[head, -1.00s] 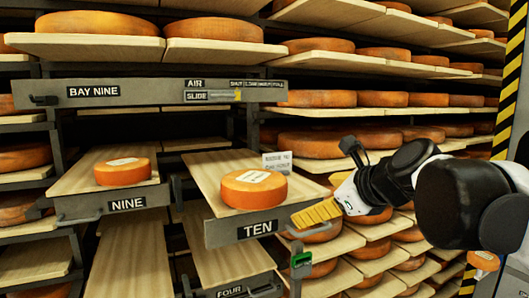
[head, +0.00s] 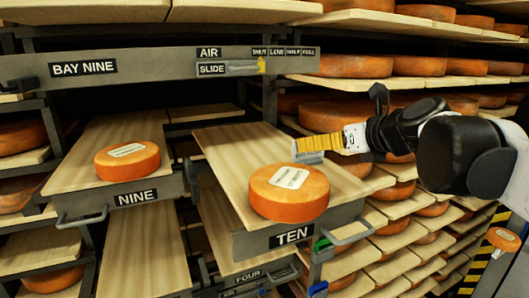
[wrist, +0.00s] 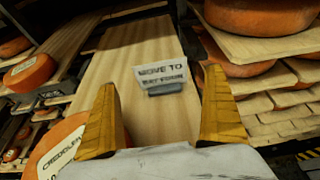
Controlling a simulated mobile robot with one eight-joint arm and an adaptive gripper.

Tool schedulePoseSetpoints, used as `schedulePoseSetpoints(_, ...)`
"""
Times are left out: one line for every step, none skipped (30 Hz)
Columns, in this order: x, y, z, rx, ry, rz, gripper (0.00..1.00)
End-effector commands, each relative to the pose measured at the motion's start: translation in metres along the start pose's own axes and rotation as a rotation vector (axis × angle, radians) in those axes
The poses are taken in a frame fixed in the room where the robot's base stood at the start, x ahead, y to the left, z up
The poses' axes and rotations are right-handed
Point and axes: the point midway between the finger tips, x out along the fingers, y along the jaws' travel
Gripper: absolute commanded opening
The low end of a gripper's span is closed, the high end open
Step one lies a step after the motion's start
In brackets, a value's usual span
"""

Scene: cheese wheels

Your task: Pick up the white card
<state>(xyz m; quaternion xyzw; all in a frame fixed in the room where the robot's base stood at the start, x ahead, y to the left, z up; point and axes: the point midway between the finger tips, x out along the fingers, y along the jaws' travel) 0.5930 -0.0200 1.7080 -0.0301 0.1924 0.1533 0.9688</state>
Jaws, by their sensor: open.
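The white card (wrist: 160,73) stands upright in a small grey holder on the wooden board of shelf TEN. In the wrist view it reads "MOVE TO" on top, with a second line that looks like "BAY FOUR". In the head view the card (head: 308,145) is at the board's right edge, beside the yellow fingertips. My gripper (wrist: 160,78) is open, its two yellow fingers spread to the left and right of the card, which appears beyond the tips. The gripper (head: 318,143) reaches in from the right in the head view. I cannot tell whether it touches the card.
An orange cheese wheel (head: 289,192) with a label sits on the front of the pulled-out board TEN (head: 228,150). Another wheel (head: 127,160) sits on board NINE. The BAY NINE rail (head: 180,66) crosses above. Loaded shelves (head: 400,83) stand close on the right.

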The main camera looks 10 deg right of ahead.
Motion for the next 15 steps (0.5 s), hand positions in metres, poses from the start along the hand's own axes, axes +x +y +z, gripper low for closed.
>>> schedulePoseSetpoints(0.004,0.000,-0.010,0.000,0.000,0.000,1.00)
schedulePoseSetpoints(0.007,0.000,-0.016,0.000,0.000,0.000,1.00)
schedulePoseSetpoints(0.010,0.000,-0.024,0.000,0.000,0.000,1.00)
schedulePoseSetpoints(0.012,0.000,-0.028,0.000,0.000,0.000,1.00)
schedulePoseSetpoints(0.014,0.000,-0.033,0.000,0.000,0.000,1.00)
schedulePoseSetpoints(0.018,0.000,-0.034,-0.001,0.000,0.001,1.00)
schedulePoseSetpoints(0.022,0.001,-0.033,-0.002,0.001,0.002,1.00)
schedulePoseSetpoints(0.025,0.001,-0.033,-0.002,0.001,0.002,1.00)
schedulePoseSetpoints(0.028,0.001,-0.033,-0.002,0.000,0.002,1.00)
schedulePoseSetpoints(0.030,0.000,-0.033,-0.002,0.000,0.002,1.00)
schedulePoseSetpoints(0.031,0.000,-0.033,-0.002,0.000,0.001,1.00)
schedulePoseSetpoints(0.034,0.000,-0.033,-0.001,0.000,0.001,1.00)
schedulePoseSetpoints(0.037,0.000,-0.033,-0.001,0.000,0.001,1.00)
schedulePoseSetpoints(0.042,0.000,-0.033,-0.001,0.000,0.001,1.00)
schedulePoseSetpoints(0.048,0.001,-0.032,-0.002,0.000,0.002,1.00)
